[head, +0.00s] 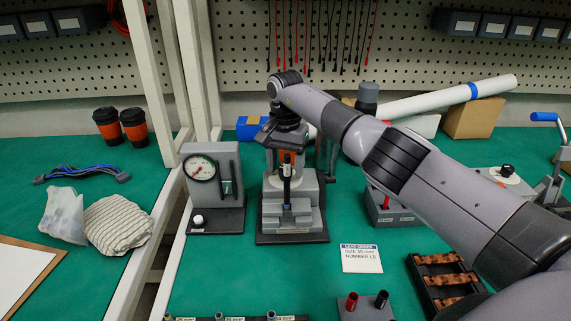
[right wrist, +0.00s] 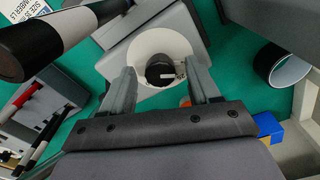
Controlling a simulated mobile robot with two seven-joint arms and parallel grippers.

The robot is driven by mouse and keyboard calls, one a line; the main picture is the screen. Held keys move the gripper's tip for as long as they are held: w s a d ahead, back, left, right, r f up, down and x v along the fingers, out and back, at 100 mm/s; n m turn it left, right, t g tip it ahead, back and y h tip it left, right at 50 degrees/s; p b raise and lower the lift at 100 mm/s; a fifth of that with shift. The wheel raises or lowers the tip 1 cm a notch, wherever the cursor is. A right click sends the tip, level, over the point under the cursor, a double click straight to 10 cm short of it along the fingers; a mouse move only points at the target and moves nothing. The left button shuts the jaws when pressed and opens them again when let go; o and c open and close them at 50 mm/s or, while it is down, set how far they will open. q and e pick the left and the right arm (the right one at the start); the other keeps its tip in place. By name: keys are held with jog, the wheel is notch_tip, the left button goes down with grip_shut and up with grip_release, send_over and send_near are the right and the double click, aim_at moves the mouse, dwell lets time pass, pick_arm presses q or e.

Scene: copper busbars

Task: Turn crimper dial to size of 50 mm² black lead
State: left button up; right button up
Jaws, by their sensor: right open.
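A grey machine, seemingly the crimper (head: 302,225), stands on a dark base at the middle of the bench in the head view. Its dial, a white disc (right wrist: 146,45) with a black knob (right wrist: 160,73), shows in the right wrist view. The knob bears a small white mark; its setting is too small to read. My right gripper (right wrist: 162,78) is open, its fingers on either side of the knob; contact cannot be told. In the head view this gripper (head: 284,166) reaches down over the machine. My left gripper is out of view. Which lead is the 50 mm² black one is unclear.
A gauge unit (head: 202,170) stands close left of the machine. A lead order card (head: 361,258) lies in front. A second machine (head: 507,182) with a white dial stands right. Red and black leads (head: 322,35) hang behind. Copper pieces sit in a black tray (head: 424,278).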

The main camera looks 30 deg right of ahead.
jog(key=c, duration=1)
jog(key=shift+c, duration=0.2)
